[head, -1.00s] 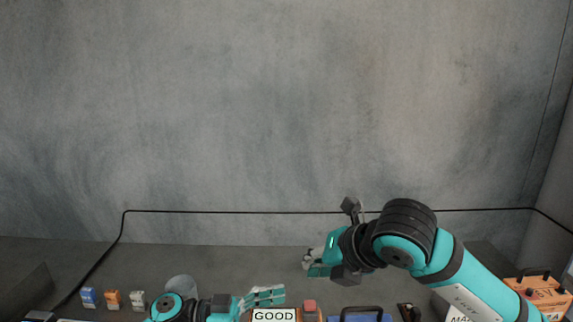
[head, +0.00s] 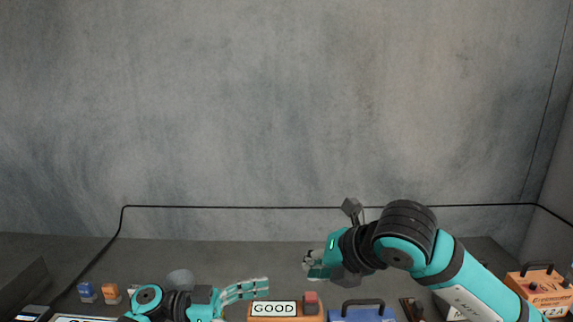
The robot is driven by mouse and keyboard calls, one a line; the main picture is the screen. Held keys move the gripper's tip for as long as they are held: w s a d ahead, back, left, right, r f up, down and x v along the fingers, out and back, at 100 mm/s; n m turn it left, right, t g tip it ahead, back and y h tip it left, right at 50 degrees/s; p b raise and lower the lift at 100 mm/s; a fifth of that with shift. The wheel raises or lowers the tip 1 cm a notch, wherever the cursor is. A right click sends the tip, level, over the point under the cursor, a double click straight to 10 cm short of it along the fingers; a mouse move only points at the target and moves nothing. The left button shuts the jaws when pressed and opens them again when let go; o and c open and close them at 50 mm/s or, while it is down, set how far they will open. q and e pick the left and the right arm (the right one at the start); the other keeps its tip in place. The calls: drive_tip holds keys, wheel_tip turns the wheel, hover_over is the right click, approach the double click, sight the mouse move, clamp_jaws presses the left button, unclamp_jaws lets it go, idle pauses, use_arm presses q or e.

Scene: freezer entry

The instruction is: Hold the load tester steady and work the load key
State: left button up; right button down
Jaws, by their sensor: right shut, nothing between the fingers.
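An orange box (head: 257,319) with a white display reading GOOD stands at the bottom centre of the head view; it looks like the load tester. A red block (head: 311,297), perhaps the load key, sits on its right end. Its lower part is cut off by the picture edge. My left gripper (head: 266,287) is just left of and above the display, its fingers pointing right; I cannot tell whether they are parted. My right gripper (head: 307,263) is shut and empty, above and behind the red block, apart from it.
A blue case (head: 363,315) with a black handle stands right of the orange box, with a dark item (head: 411,308) beside it. Another orange box (head: 540,284) is at far right. Small blue (head: 86,292) and orange (head: 110,292) blocks stand at left. A grey wall rises behind.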

sight(311, 299)
use_arm(q)
drive_tip(key=shift+a+b, duration=1.25)
drive_tip(key=shift+a, duration=0.45)
use_arm(e)
drive_tip(key=shift+f, duration=1.35)
use_arm(q)
drive_tip(key=a, duration=0.7)
drive_tip(key=shift+a, duration=0.3)
